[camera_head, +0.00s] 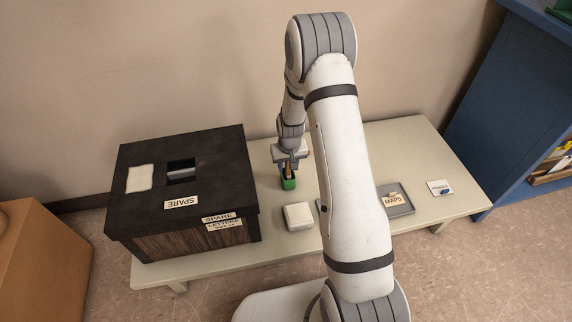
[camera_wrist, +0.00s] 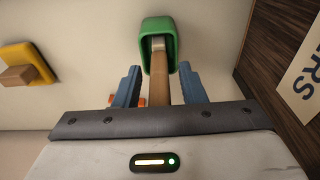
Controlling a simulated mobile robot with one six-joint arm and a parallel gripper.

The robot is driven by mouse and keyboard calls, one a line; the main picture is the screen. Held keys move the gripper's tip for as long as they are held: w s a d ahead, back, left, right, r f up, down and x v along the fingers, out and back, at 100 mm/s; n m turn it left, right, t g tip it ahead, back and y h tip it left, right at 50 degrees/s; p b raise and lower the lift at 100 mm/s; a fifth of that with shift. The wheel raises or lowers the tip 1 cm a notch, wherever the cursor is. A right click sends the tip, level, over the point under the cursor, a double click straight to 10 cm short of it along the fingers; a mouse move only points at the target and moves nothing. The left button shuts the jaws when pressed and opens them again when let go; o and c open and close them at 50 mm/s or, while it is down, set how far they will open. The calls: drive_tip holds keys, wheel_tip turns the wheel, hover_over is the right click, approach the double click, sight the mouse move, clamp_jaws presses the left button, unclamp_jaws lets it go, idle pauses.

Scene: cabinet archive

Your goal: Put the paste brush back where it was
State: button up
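The paste brush (camera_wrist: 161,90) has a wooden handle and a metal ferrule. Its ferrule end is inside a green cup (camera_wrist: 172,66), so the bristles are hidden. In the wrist view my gripper (camera_wrist: 160,84) has its two blue fingers on either side of the handle, with a visible gap on both sides. The fingers are open and do not appear to touch the brush. In the head view the green cup (camera_head: 288,183) stands on the low bench, right of the black box, with my gripper (camera_head: 289,167) just above it.
The black-topped box marked SPARE (camera_head: 226,150) stands close on the left. A white block (camera_head: 298,216) sits in front of the cup. A grey MAPS tray (camera_head: 398,204) and a white card (camera_head: 440,188) lie to the right. A yellow item (camera_wrist: 28,66) shows in the wrist view.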

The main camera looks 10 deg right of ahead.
sight(289, 176)
drive_tip(key=shift+r, duration=0.1)
drive_tip(key=s+r+p, duration=0.2)
drive_tip(key=s+r, duration=0.4)
drive_tip(key=r, duration=0.7)
drive_tip(key=s+r+p, duration=0.2)
drive_tip(key=s+r, duration=0.4)
drive_tip(key=r, duration=0.7)
drive_tip(key=s+r, duration=0.3)
drive_tip(key=s, duration=0.5)
drive_tip(key=s+r, duration=0.4)
drive_tip(key=s, duration=0.4)
drive_tip(key=shift+a, duration=0.4)
drive_tip(key=shift+r, duration=0.15)
wheel_tip(289, 176, up, 28)
drive_tip(key=t+p, duration=0.1)
drive_tip(key=p, duration=2.4)
drive_tip(key=shift+s, duration=0.2)
